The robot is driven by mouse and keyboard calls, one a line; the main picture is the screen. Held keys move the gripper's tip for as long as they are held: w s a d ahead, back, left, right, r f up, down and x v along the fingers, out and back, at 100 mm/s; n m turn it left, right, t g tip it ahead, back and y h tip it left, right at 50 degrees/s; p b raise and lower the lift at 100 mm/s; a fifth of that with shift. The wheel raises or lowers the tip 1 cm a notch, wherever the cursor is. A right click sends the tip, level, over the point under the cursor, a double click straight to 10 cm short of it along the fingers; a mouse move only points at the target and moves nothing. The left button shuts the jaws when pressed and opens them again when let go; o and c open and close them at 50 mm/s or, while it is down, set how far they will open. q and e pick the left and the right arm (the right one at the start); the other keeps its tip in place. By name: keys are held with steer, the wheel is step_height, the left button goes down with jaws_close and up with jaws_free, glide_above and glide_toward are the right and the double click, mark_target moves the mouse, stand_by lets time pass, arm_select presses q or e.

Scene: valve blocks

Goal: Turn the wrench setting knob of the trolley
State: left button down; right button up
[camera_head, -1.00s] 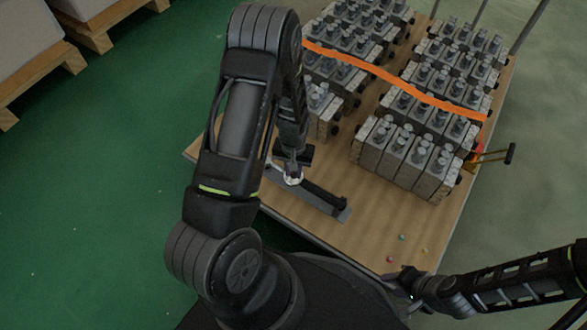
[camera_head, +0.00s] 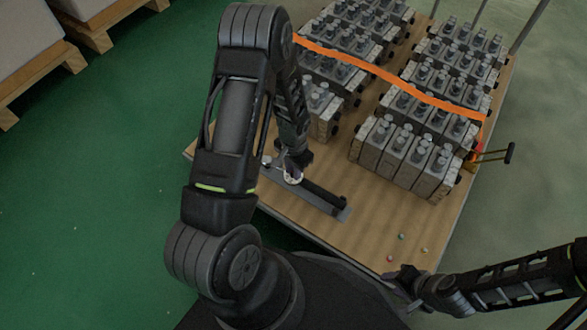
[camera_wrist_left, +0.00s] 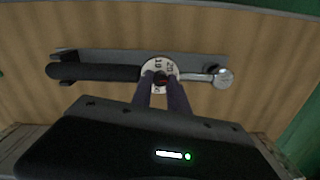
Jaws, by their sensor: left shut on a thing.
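The wrench lies on a grey flat bracket on the wooden trolley top. Its black handle (camera_head: 322,195) points to the lower right in the head view and to the left in the left wrist view (camera_wrist_left: 95,72). The round white setting knob (camera_wrist_left: 158,67) has printed numbers and a dark, reddish centre. My left gripper (camera_wrist_left: 163,78) is shut on the knob, with both fingers at its near side; it also shows in the head view (camera_head: 292,176). The fingers partly cover the knob. My right arm is at the lower right of the head view, its gripper fingers not clearly seen.
Rows of grey valve blocks (camera_head: 408,155) stand on the trolley (camera_head: 365,230) behind the wrench, with an orange strap (camera_head: 385,75) across them. Small coloured balls (camera_head: 402,237) lie near the front edge. Pallets (camera_head: 75,58) stand on the green floor at far left.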

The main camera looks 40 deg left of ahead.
arm_select(q)
steer(key=c, duration=1.3)
jaws_free()
